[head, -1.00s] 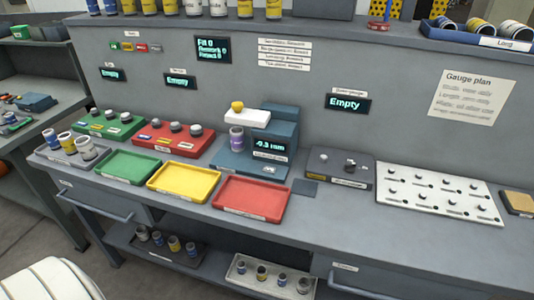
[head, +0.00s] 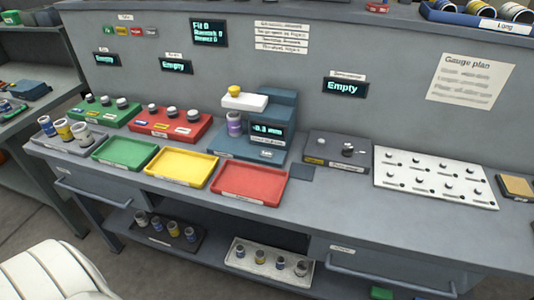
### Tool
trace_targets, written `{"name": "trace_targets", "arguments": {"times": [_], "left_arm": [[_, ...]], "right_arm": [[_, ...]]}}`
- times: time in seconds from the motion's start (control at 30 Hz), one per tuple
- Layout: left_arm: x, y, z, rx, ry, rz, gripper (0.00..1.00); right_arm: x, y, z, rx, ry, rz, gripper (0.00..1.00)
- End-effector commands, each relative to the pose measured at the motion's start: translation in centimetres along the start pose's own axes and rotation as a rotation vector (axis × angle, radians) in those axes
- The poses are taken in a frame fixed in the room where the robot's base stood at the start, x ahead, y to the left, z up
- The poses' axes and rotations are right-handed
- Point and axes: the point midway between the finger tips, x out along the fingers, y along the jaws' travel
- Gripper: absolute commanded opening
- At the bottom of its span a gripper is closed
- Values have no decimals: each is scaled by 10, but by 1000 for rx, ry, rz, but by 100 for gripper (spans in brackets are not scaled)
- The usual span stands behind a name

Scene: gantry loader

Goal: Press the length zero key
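The length gauge (head: 247,147) is a blue-grey stepped block at the back middle of the bench. Its small screen (head: 267,131) reads about -0.3 mm. A purple cylinder (head: 235,124) stands in it under a white arm (head: 244,101) with a yellow knob (head: 235,91) on top. A small pale labelled patch (head: 267,154) is on the front of the gauge base; its lettering is too small to read, so I cannot tell whether it is the zero key. Neither gripper shows in the head view.
Green (head: 125,152), yellow (head: 181,167) and red (head: 248,183) trays line the bench front. A grey tray (head: 72,147) with several cylinders is at left. A dark fixture (head: 338,152) and white peg board (head: 433,178) are right of the gauge.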

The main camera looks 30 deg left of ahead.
Motion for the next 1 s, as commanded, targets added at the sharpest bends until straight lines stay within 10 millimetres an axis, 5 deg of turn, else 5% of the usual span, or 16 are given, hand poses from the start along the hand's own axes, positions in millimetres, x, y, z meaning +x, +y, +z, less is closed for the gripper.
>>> {"name": "trace_targets", "arguments": {"times": [0.2,0.6,1.0], "left_arm": [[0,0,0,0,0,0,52],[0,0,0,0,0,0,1],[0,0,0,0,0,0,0]], "right_arm": [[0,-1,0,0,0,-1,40],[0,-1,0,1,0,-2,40],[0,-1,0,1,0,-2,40]]}}
